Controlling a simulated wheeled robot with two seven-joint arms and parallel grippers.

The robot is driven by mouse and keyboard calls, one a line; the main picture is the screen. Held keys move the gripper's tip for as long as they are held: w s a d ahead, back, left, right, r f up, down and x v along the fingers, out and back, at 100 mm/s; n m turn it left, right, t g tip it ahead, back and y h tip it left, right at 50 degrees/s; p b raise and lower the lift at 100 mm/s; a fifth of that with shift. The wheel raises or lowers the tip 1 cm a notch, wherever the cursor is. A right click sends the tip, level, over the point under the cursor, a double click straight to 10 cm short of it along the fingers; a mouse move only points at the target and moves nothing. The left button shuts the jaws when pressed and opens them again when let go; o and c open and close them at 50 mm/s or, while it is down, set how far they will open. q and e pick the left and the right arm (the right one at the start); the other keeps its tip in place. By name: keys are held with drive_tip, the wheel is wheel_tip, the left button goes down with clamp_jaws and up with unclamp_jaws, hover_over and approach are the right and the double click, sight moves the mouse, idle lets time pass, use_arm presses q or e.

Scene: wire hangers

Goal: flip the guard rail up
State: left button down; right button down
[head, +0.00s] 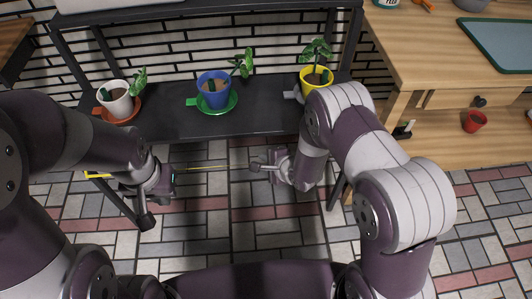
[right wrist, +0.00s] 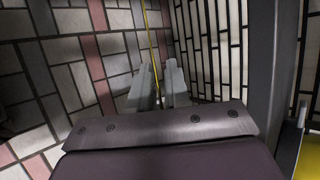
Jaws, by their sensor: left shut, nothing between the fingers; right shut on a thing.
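The guard rail (head: 208,168) is a thin yellow bar below the front edge of the dark shelf, running roughly level across the head view. Its left part is hidden behind my left arm and gripper, with a yellow piece showing further left. My right gripper (head: 258,167) is shut on the rail toward its right side. In the right wrist view the rail (right wrist: 150,35) runs down to between the fingertips (right wrist: 158,98). My left gripper (head: 149,212) is shut and empty, low beside the shelf's left leg.
The dark shelf (head: 165,128) holds a white pot (head: 117,104), a blue pot (head: 213,91) and a yellow pot (head: 314,82), each with a plant. A wooden bench (head: 435,50) stands at right, with a red pot (head: 475,121) lower down. The tiled floor in front is clear.

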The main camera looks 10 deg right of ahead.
idle(0.3)
drive_tip(key=c, duration=1.2)
unclamp_jaws()
drive_tip(key=shift+o, duration=0.2)
drive_tip(key=shift+s+r, duration=0.1)
drive_tip(key=p+v, duration=0.4)
drive_tip(key=v, duration=0.8)
drive_tip(key=shift+s+p, duration=0.2)
drive_tip(key=shift+p, duration=0.2)
drive_tip(key=shift+d+r, duration=0.15)
